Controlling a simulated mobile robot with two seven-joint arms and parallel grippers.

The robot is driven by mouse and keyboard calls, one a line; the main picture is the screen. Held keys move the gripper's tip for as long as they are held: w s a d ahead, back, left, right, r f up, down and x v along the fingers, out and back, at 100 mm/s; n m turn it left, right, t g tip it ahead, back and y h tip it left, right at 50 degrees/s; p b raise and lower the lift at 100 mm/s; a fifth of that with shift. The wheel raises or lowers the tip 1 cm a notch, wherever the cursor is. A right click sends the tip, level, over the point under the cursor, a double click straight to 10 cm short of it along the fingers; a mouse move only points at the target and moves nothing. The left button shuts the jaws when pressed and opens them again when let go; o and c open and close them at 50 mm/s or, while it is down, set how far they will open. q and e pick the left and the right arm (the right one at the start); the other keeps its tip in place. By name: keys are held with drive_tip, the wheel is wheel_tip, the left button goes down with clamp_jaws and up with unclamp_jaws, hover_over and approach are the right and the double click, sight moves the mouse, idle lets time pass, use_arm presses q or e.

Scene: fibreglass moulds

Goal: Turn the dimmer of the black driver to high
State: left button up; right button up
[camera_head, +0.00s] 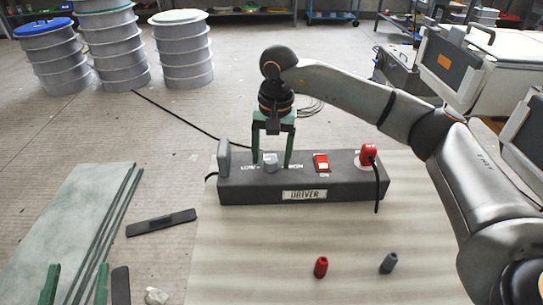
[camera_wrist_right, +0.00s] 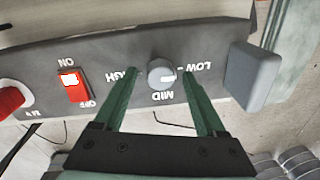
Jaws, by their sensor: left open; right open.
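The black driver (camera_head: 300,188) is a long dark box lying on the pale mat, with a DRIVER label on its front. Its dimmer is a round grey knob (camera_wrist_right: 161,74) marked LOW, MID and HIGH; it also shows in the head view (camera_head: 270,163). A pale mark on the knob seems to face the LOW side. My right gripper (camera_head: 272,161) points down over the driver, open, with its green fingers on either side of the knob, apparently apart from it. My left gripper (camera_head: 75,284) is open and empty at the bottom left.
The driver carries a red ON/OFF switch (camera_wrist_right: 72,85), a red plug (camera_head: 368,155) with a black cable, and a grey block (camera_head: 224,158). A red cap (camera_head: 321,267) and a grey cap (camera_head: 388,263) lie on the mat. Green-grey panels (camera_head: 70,225) lie left.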

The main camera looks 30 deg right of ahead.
clamp_jaws()
idle(0.7)
